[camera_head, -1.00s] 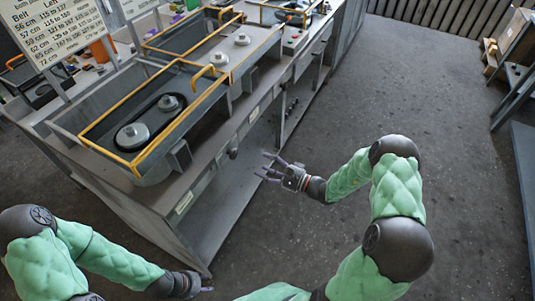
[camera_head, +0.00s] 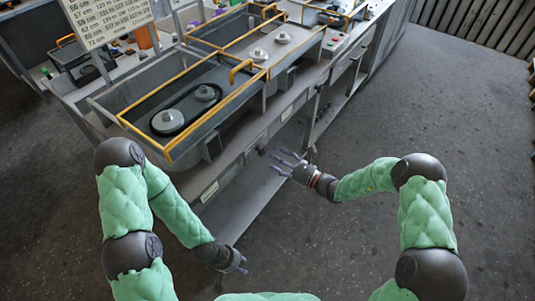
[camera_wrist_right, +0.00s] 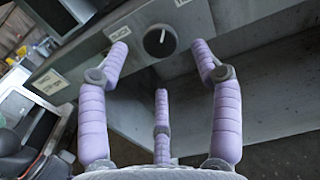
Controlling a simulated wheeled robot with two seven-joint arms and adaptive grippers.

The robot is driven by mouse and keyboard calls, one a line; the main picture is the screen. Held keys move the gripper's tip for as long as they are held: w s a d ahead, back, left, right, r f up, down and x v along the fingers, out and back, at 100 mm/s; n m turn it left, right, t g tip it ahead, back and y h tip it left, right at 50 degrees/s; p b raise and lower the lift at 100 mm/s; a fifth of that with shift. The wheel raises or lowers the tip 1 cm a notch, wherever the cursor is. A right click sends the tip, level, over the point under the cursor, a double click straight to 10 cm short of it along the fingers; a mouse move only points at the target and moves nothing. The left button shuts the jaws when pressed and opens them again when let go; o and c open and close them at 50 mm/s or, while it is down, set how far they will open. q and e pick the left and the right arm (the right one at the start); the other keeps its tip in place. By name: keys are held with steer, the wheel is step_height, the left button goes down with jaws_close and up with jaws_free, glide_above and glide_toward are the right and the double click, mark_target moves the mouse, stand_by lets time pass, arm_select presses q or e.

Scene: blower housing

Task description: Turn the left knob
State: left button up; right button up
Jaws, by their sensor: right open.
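A round black knob (camera_wrist_right: 160,41) with a white pointer line sits on the grey front panel of the bench, at the top middle of the right wrist view. In the head view it is a small dark spot (camera_head: 262,147) on the bench front. Only one knob is clear to me. My right gripper (camera_head: 280,159) is open in front of the panel, close to the knob. Its purple fingers (camera_wrist_right: 162,58) are spread on both sides of and below the knob in the wrist view, with nothing between them. My left gripper (camera_head: 238,264) hangs low by the bench's lower shelf; its finger state is unclear.
The bench carries a belt-and-pulley unit (camera_head: 187,108) inside yellow rails (camera_head: 168,150). A white label (camera_wrist_right: 50,82) is on the panel left of the knob. An open shelf lies below the panel. The dark floor (camera_head: 370,120) to the right is clear.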

mark_target(264, 151)
steer(key=b+x, duration=0.1)
steer(key=x, duration=0.4)
steer(key=shift+w+a, duration=0.2)
steer(key=shift+a, duration=0.15)
steer(key=c, duration=1.1)
